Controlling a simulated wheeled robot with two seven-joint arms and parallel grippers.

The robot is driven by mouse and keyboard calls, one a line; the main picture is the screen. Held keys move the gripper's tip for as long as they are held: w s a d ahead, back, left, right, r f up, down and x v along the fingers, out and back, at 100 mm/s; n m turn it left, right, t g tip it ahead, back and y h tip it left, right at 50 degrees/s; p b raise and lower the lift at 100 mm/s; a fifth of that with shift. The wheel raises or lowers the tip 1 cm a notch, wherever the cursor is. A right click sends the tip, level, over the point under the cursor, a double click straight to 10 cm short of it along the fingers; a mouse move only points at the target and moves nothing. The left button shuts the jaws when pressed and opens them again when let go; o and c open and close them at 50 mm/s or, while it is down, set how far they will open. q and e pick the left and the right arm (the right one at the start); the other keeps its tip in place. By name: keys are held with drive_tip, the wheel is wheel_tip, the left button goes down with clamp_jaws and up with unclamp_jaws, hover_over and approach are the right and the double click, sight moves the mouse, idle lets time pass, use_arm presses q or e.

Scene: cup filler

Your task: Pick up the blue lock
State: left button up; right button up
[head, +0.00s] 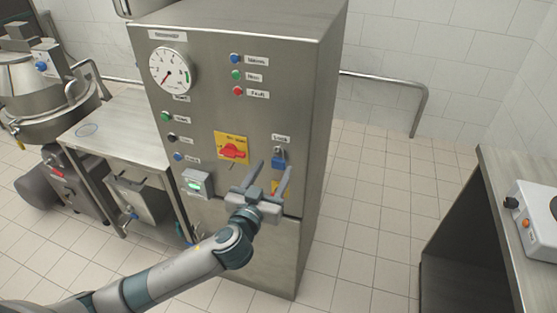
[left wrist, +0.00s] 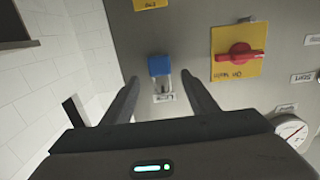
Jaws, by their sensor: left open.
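The blue lock (head: 278,162) hangs on the front of the steel cabinet (head: 225,90), under a small label. In the left wrist view the blue lock (left wrist: 160,65) shows its blue body with a pale shackle, and the label beyond the shackle. My left gripper (head: 274,167) is open in front of the panel, its two fingers pointing toward the lock. In the left wrist view the fingers of this gripper (left wrist: 159,77) are on either side of the lock's line, with nothing held. I cannot tell the exact gap to the lock. My right gripper is not in view.
A red rotary switch on a yellow plate (head: 232,149) is left of the lock. A gauge (head: 173,71), several buttons and a green-lit box (head: 197,183) are on the same panel. A steel table (head: 122,127) stands left; a dark counter (head: 515,190) stands right.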

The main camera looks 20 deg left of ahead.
sight(278, 158)
use_arm(q)
drive_tip(key=shift+w+f+p, duration=0.1)
drive_tip(key=shift+w+p, duration=0.25)
drive_tip(key=shift+w, duration=1.1)
drive_tip(key=c, duration=1.2)
